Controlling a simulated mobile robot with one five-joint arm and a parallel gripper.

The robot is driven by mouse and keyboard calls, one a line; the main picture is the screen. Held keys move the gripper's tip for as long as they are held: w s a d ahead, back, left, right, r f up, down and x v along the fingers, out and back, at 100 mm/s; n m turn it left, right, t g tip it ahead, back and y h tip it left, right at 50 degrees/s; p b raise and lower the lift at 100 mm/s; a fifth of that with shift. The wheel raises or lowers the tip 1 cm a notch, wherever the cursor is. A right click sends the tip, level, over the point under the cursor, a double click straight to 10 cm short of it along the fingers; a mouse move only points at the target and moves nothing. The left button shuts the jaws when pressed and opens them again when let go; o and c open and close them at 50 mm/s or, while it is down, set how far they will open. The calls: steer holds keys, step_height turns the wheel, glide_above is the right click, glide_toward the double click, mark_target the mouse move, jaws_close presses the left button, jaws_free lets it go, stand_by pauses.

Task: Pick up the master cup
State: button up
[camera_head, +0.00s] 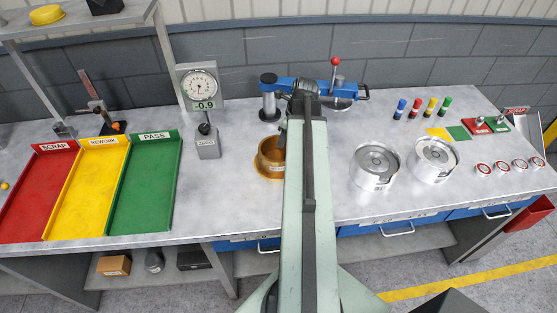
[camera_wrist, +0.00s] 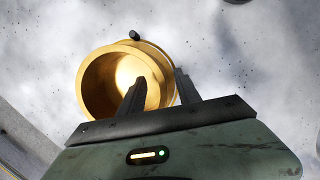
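The master cup is a brass-coloured cup (camera_head: 268,160) standing upright on the grey bench, left of my arm, with its right side partly hidden by the arm. In the wrist view the cup (camera_wrist: 88,86) shows its open mouth and a small dark knob at its rim. My gripper (camera_wrist: 159,76) is open, with a clear gap between its two dark fingers. The left finger overlaps the cup's mouth and the right finger lies beyond its right side. The cup's right wall shows between them; I cannot tell whether they touch it. In the head view my arm mostly hides the gripper.
A dial gauge (camera_head: 201,90) stands left of the cup. A blue fixture with a red-knobbed lever (camera_head: 336,84) is behind. Two silver round parts (camera_head: 374,166) (camera_head: 433,160) sit to the right. Red, yellow and green trays (camera_head: 145,184) are at left.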

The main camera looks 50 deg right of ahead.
mark_target(283, 149)
steer(key=b+x, duration=0.2)
steer(key=x, duration=0.1)
steer(key=shift+f, duration=0.3)
steer(key=shift+r, duration=0.15)
jaws_close()
stand_by(0.9)
